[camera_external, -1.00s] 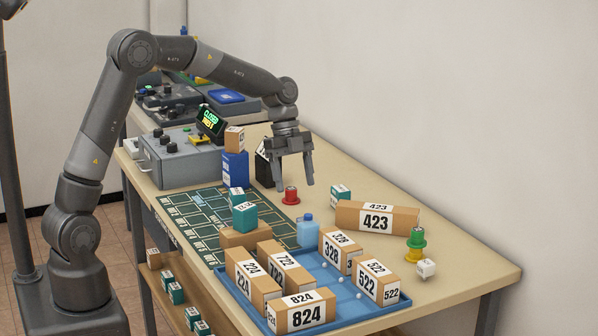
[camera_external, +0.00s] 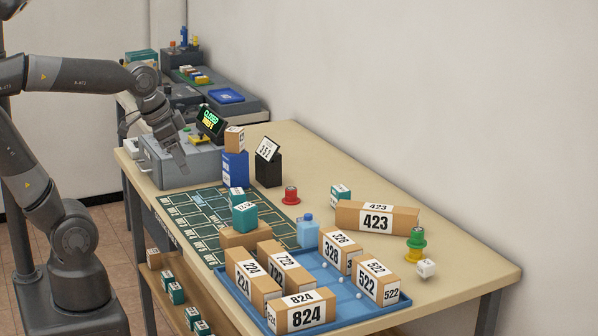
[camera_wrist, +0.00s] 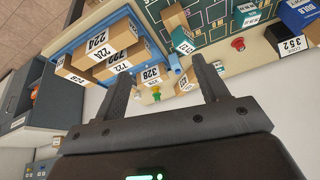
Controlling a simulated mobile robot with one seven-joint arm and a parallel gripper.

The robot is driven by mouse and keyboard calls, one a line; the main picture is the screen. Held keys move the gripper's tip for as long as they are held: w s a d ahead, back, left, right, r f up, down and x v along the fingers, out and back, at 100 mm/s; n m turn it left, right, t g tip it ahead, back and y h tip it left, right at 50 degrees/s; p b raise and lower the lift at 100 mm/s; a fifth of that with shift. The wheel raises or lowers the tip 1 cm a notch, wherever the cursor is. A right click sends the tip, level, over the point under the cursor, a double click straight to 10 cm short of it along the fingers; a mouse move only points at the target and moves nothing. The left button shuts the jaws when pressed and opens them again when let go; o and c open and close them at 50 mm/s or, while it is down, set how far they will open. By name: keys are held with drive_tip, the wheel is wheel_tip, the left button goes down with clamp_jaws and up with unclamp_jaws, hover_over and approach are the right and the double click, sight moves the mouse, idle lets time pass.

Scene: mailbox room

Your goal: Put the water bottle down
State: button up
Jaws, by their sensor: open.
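The light-blue water bottle (camera_external: 307,233) stands upright on the table, between the green printed mat (camera_external: 178,218) and the blue tray (camera_external: 398,303). It also shows small in the wrist view (camera_wrist: 175,64), beside the tray's edge. My gripper (camera_external: 182,164) is well away from it, at the far left of the table, in front of the grey control box in the external view. In the wrist view the two fingers (camera_wrist: 161,78) are spread apart with nothing held between them.
The tray holds several numbered cardboard boxes. A teal box (camera_external: 245,216) rests on a brown box near the bottle. The table's right front corner is clear.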

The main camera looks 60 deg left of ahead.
drive_tip(key=shift+s+a+f+n+t, duration=0.1)
drive_tip(key=shift+s+f+n+t, duration=0.15)
drive_tip(key=shift+s+n, duration=0.55)
drive_tip(key=shift+s+a+f+n+t, duration=0.15)
drive_tip(key=shift+s+f+n, duration=0.25)
drive_tip(key=shift+s, duration=0.75)
